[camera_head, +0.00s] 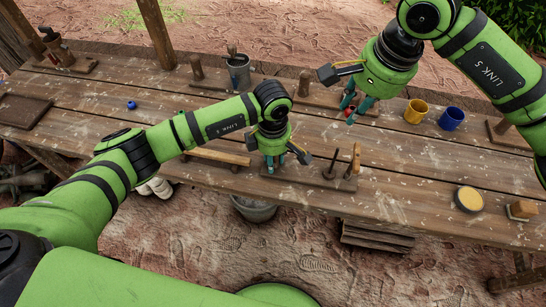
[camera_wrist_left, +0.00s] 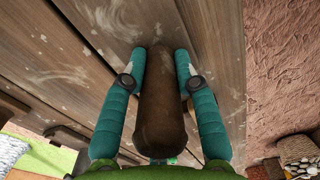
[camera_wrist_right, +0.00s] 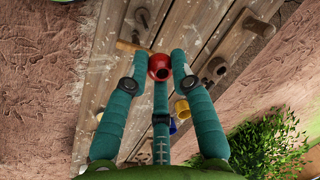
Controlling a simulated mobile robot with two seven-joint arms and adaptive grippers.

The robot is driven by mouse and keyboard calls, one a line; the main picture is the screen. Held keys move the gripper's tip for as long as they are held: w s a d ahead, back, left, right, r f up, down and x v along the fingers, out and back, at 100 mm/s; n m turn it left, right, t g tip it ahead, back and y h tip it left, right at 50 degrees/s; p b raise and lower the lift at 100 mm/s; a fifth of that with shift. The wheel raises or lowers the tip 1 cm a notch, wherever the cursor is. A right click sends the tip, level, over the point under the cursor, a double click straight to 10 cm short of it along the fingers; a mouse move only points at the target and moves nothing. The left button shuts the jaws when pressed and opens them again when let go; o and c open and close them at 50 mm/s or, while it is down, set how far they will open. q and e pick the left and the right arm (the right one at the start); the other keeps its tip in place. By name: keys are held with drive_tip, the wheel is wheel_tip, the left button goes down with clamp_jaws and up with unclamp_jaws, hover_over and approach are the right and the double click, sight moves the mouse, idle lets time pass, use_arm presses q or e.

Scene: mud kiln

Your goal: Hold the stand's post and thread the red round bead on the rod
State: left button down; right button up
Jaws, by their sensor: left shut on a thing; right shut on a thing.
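The red round bead (camera_head: 348,113) is between the fingertips of my right gripper (camera_head: 355,103), held above the table. The right wrist view shows the bead (camera_wrist_right: 160,67) with a dark hole in it. My left gripper (camera_head: 278,160) is shut on the brown stand's post (camera_wrist_left: 162,100), which shows between its fingers in the left wrist view. The post is mostly hidden by the gripper in the head view. A long low wooden base (camera_head: 312,181) runs from under my left gripper to the right. A thin dark rod (camera_head: 334,157) and a lighter upright peg (camera_head: 356,158) stand at its right end.
A yellow mug (camera_head: 415,111) and a blue mug (camera_head: 451,118) stand right of my right gripper. A metal can (camera_head: 238,71) and wooden pegs stand at the back. A blue bead (camera_head: 131,104) lies at left. A round yellow-topped item (camera_head: 468,199) lies near the front right edge.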

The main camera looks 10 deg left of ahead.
use_arm(q)
drive_tip(key=shift+s+f, duration=0.1)
use_arm(e)
drive_tip(key=x, duration=0.4)
drive_tip(key=d+x, duration=0.1)
drive_tip(key=shift+s+a+f, duration=0.1)
drive_tip(key=shift+s+f, duration=0.15)
drive_tip(key=shift+f, duration=0.25)
drive_tip(key=shift+s+d+x, duration=0.1)
drive_tip(key=shift+d+x, duration=0.1)
drive_tip(key=shift+x, duration=0.85)
drive_tip(key=shift+s+d+x, duration=0.1)
drive_tip(key=shift+d+x, duration=0.05)
drive_tip(key=shift+x, duration=0.85)
drive_tip(key=shift+d+x, duration=0.1)
drive_tip(key=shift+x, duration=0.6)
drive_tip(key=shift+d+x, duration=0.15)
drive_tip(key=shift+x, duration=0.55)
drive_tip(key=o, duration=0.9)
drive_tip(key=shift+s+f, duration=0.1)
drive_tip(key=shift+s, duration=0.05)
drive_tip(key=shift+w+a+v, duration=0.1)
drive_tip(key=shift+a+v, duration=0.05)
drive_tip(key=shift+v, duration=0.8)
drive_tip(key=shift+w+a+v, duration=0.1)
drive_tip(key=shift+a+v, duration=0.1)
drive_tip(key=shift+v, duration=0.8)
drive_tip(key=shift+w+a+v, duration=0.1)
drive_tip(key=shift+a+v, duration=0.05)
drive_tip(key=shift+v, duration=0.8)
